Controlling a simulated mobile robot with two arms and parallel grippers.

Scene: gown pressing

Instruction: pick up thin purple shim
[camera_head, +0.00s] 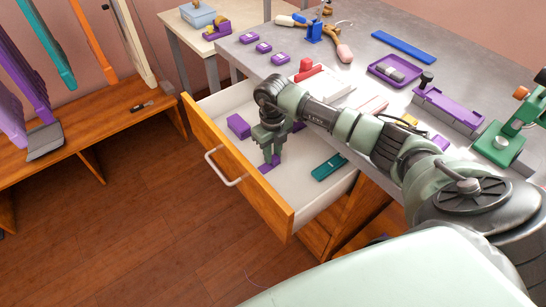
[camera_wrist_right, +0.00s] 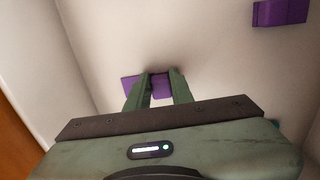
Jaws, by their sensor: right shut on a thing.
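The thin purple shim (camera_head: 264,168) is low in the open drawer, at the fingertips of my right gripper (camera_head: 271,160). In the right wrist view the shim (camera_wrist_right: 131,86) shows between the fingers and sticks out to the left of them. My right gripper (camera_wrist_right: 161,88) is shut on it, pointing down into the drawer. The fingers hide part of the shim. I cannot tell whether it still touches the drawer floor. My left gripper is in neither view.
The drawer (camera_head: 222,147) has a wooden front and white inside. A thicker purple block (camera_head: 238,126) and a teal piece (camera_head: 328,166) lie in it, beside the gripper. The grey worktop (camera_head: 350,75) above carries tools and purple trays. A wooden bench (camera_head: 90,130) stands left.

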